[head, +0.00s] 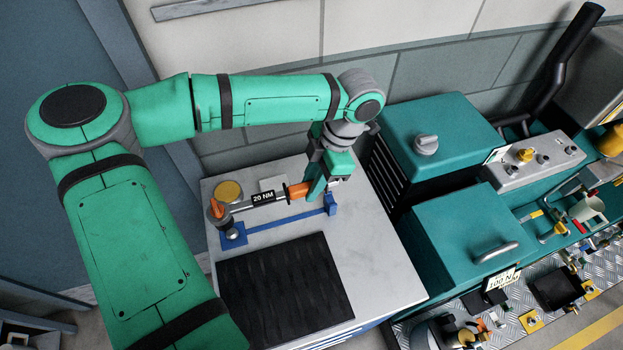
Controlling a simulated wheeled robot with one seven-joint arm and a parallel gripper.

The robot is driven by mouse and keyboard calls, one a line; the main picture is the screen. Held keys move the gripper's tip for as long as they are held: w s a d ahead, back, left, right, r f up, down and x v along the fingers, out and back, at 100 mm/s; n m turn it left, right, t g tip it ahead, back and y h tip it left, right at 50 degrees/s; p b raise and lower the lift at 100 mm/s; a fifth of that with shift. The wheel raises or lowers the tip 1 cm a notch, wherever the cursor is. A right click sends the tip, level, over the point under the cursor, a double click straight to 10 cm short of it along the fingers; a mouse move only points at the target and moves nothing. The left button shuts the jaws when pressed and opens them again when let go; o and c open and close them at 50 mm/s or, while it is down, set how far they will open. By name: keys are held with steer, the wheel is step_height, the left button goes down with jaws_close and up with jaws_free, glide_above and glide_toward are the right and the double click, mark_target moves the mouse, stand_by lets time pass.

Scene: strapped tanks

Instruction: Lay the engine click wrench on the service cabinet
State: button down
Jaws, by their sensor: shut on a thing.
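A click wrench (272,196) with an orange grip and a black "20 NM" label is over the white top of the cabinet (385,262). My gripper (317,186) is shut on the orange grip at its right end. The wrench lies roughly level, pointing left, just behind a blue holder (285,219) with a raised block at each end. I cannot tell whether the wrench touches the holder or the top. Its left end meets a grey and orange round part (217,210). My fingertips are partly hidden by the gripper body.
A black ribbed mat (285,290) covers the front of the cabinet top. A yellow round lid (229,191) and a pale flat block (273,184) sit behind the wrench. Teal machine housings (440,135) stand close on the right. The top right of the mat is bare.

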steer(key=shift+d, duration=0.15)
steer(key=shift+f, duration=3.75)
steer(key=c, duration=1.5)
jaws_free()
steer(key=shift+o, duration=0.2)
steer(key=v, duration=1)
steer(key=shift+w+d+r, duration=0.1)
steer(key=shift+w+r, duration=0.1)
steer(key=shift+r, duration=0.05)
steer(key=shift+s+d, duration=0.15)
